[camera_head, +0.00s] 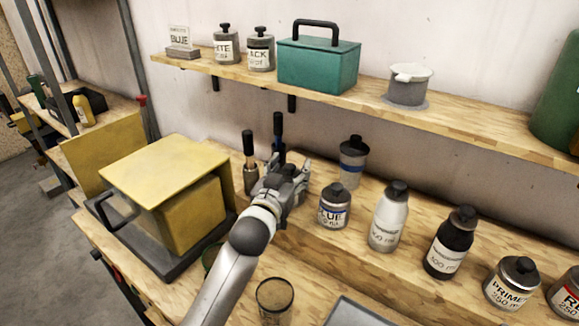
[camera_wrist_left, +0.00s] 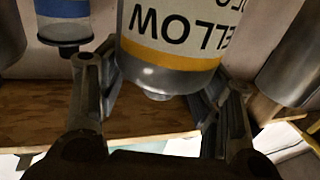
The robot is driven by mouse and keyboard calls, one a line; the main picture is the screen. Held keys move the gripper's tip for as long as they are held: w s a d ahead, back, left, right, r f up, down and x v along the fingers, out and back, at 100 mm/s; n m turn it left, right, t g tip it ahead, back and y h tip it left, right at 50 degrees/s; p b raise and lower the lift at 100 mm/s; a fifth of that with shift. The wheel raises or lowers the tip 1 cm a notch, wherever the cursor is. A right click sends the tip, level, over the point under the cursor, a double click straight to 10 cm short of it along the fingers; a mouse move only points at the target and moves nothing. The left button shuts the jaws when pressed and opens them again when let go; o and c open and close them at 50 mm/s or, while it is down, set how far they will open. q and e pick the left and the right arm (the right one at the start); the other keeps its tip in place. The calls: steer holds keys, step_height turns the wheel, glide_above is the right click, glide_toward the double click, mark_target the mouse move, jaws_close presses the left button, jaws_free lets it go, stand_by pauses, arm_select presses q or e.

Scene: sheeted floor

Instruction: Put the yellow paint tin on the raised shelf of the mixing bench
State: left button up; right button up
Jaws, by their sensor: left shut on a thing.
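My left gripper (camera_head: 288,178) is over the back of the bench, beside the brush-like handles. In the left wrist view its fingers (camera_wrist_left: 160,88) are shut on the yellow paint tin (camera_wrist_left: 180,48), a pale tin with a yellow band and a "YELLOW" label, upside down in that picture. In the head view the tin is hidden behind the gripper. A raised wooden shelf (camera_head: 480,140) runs along the wall above. A lower wooden step (camera_head: 400,275) of the bench carries several bottles and tins. I cannot tell whether the held tin touches wood. My right gripper is out of view.
The upper shelf holds two grey tins (camera_head: 227,47), a teal box (camera_head: 318,62) and a grey pot (camera_head: 409,85). A blue-labelled tin (camera_head: 335,206) and blue-banded bottle (camera_head: 353,160) stand right of the gripper. A yellow box (camera_head: 190,214) stands left.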

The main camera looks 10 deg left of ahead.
arm_select(q)
steer(key=o, duration=1.2)
steer(key=shift+f, duration=0.2)
steer(key=o, duration=0.5)
steer(key=shift+r, duration=0.2)
steer(key=shift+s+a+b, duration=0.25)
steer(key=shift+s+b, duration=0.15)
steer(key=shift+s, duration=1.6)
steer(key=shift+s+a+b, duration=0.2)
steer(key=shift+s+b, duration=0.15)
steer(key=shift+s, duration=1.6)
steer(key=shift+s+a+b, duration=0.25)
steer(key=shift+s+b, duration=0.15)
steer(key=shift+s, duration=1.6)
